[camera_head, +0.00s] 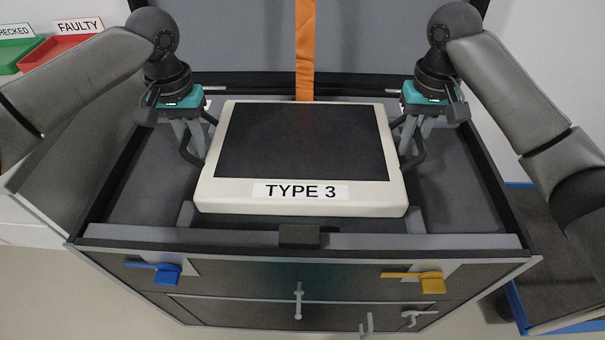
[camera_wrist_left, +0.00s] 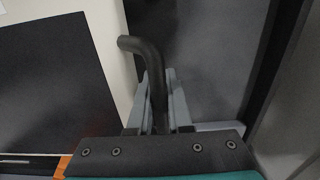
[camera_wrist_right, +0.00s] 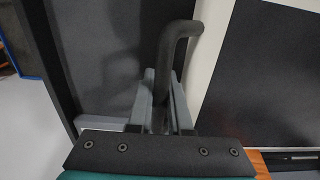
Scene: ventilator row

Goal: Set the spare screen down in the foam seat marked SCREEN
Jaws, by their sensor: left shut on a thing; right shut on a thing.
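The spare screen (camera_head: 303,142) is a cream-framed panel with a dark face and a label reading TYPE 3. It lies face up over the grey foam (camera_head: 462,190) inside an open case. My left gripper (camera_head: 190,150) is shut on the black handle at its left side; this handle (camera_wrist_left: 155,75) also shows in the left wrist view. My right gripper (camera_head: 413,148) is shut on the right handle (camera_wrist_right: 168,70). The screen covers most of the seat beneath, and no SCREEN marking is visible. I cannot tell whether the screen touches the foam.
The case's raised lid (camera_head: 230,40) stands behind, with an orange strap (camera_head: 305,50) hanging down. A blue latch (camera_head: 160,272) and a yellow latch (camera_head: 425,281) are on the front. A green tray (camera_head: 15,55) and a red FAULTY tray (camera_head: 62,50) are at the far left.

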